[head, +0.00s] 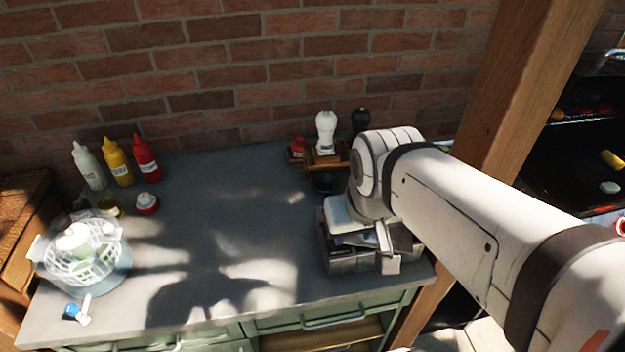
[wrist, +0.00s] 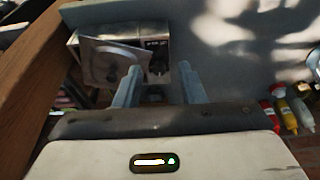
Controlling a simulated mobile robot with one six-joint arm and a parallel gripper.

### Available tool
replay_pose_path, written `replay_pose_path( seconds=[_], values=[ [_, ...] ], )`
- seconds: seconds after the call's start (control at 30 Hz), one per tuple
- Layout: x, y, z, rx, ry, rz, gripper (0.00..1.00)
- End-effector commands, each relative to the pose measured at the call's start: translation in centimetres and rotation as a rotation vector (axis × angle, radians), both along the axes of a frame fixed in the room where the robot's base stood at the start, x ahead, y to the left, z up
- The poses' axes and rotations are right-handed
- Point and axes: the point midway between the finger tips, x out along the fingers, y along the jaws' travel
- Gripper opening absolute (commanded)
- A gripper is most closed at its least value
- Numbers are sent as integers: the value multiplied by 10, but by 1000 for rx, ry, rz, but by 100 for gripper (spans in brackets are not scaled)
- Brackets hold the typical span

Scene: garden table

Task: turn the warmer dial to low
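The warmer (head: 345,262) is a silver metal box at the right front of the grey counter in the head view, partly hidden by my arm. In the wrist view the warmer (wrist: 98,62) is at the upper left, with a shiny front. A dark dial (wrist: 156,66) shows beside a small dark label on it; its setting is too small to read. My gripper (wrist: 159,68) is open, its two pale blue fingers apart and pointing at the warmer. The dial appears between the fingertips; I cannot tell whether they touch it.
Squeeze bottles (head: 118,161) stand at the back left of the counter (head: 225,215). A white basket (head: 85,262) is at the left. A wooden rack (head: 325,160) with shakers is behind the warmer. A wooden post (head: 520,100) rises at the right. The counter's middle is clear.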

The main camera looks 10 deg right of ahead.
Motion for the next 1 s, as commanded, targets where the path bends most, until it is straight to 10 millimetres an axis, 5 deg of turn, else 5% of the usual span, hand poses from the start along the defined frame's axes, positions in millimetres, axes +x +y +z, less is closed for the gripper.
replay_pose_path(
  seconds=[0.37,0.8,1.0],
  values=[
    [13,-2,-3,-43,50,89,50],
    [122,15,-44,-329,458,846,50],
    [153,25,-62,-390,580,1060,50]
  ],
)
